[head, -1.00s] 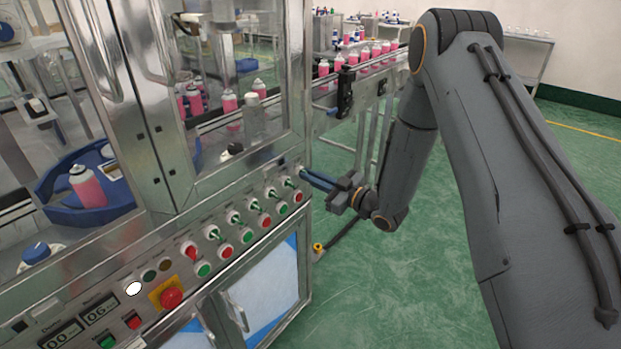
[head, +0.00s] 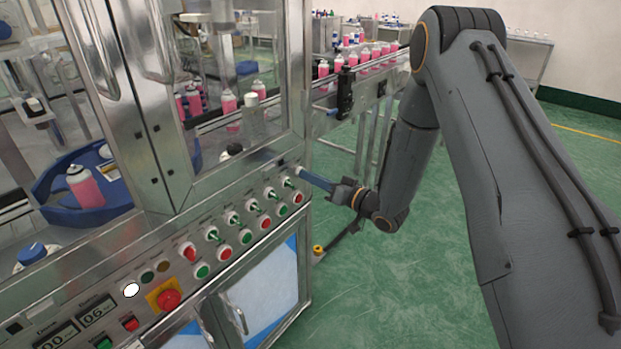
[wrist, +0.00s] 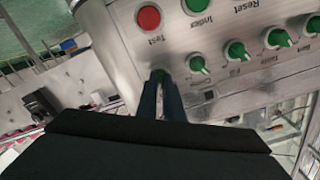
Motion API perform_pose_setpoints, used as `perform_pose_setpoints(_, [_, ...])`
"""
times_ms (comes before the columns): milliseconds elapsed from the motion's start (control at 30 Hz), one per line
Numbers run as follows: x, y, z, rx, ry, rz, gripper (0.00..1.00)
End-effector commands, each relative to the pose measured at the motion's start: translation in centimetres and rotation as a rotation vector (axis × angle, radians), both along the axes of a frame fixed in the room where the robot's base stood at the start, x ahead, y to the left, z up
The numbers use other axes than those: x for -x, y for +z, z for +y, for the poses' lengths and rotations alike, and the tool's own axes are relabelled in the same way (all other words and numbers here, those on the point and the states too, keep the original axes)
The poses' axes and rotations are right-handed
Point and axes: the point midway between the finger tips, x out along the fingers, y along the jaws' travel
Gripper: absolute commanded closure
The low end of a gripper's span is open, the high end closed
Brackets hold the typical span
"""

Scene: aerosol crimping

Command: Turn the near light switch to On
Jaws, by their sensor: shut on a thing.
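The near light switch appears to be the small knob (head: 298,169) at the right end of the upper switch row in the head view. My gripper (head: 305,174) reaches it from the right, with its blue fingers pointing at the panel. In the wrist view my gripper (wrist: 161,82) is shut with its fingertips on this knob, which they mostly hide. The switch's label and pointer cannot be read.
The control panel (head: 128,308) carries several green switches and red and green buttons close to my fingers. A green switch (wrist: 199,64) sits beside them. A red emergency button (head: 168,299) is lower left. Open green floor (head: 400,280) lies right of the machine.

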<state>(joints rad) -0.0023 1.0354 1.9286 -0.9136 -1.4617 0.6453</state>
Motion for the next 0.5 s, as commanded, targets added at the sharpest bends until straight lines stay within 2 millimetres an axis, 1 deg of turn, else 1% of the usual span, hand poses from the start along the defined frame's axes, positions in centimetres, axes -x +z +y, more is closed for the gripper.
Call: perform_pose_setpoints(500, [0.01, -0.03, -0.06, -0.022, -0.001, 0.029, 1.0])
